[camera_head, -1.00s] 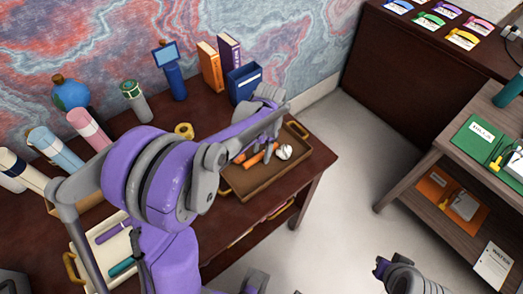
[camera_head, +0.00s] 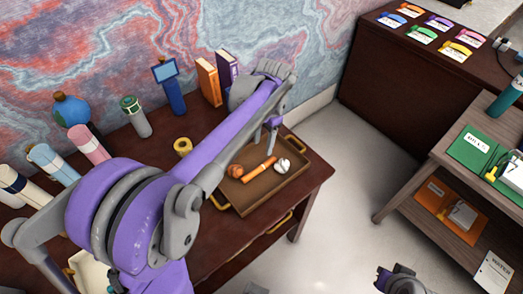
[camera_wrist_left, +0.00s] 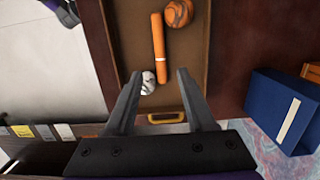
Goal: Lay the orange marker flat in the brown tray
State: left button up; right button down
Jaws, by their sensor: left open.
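The orange marker (camera_head: 259,169) lies flat in the brown tray (camera_head: 262,195), between an orange ball (camera_head: 235,171) and a white ball (camera_head: 282,166). In the left wrist view the marker (camera_wrist_left: 159,50) lies on the tray floor, with the orange ball beside one end and the white ball (camera_wrist_left: 148,82) near the other. My left gripper (camera_head: 272,133) is above the tray's far edge, apart from the marker. Its two fingers (camera_wrist_left: 157,85) are spread with nothing held between them. Part of my right gripper (camera_head: 382,277) shows at the bottom; its fingers are unclear.
The tray has yellow handles, one seen in the left wrist view (camera_wrist_left: 167,117). A blue box (camera_wrist_left: 285,110) stands beside the tray there. Bottles, a yellow tape roll (camera_head: 182,146) and books (camera_head: 209,82) stand on the desk. Open floor lies to the right.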

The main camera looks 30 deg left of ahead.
pick_arm(q)
jog(key=s+d+f+n+t, duration=0.2)
jog(key=s+d+t, duration=0.1)
jog(key=s, duration=0.5)
jog(key=s+d+f+n+t, duration=0.2)
jog(key=s+d+t, duration=0.1)
jog(key=s, duration=0.6)
jog(key=shift+s+f+n+h, duration=0.3)
jog(key=shift+d, duration=0.1)
jog(key=shift+w+r+t+p, duration=0.25)
jog(key=shift+r+t+p, duration=0.05)
jog(key=shift+r+p, duration=0.35)
jog(key=shift+r, duration=0.1)
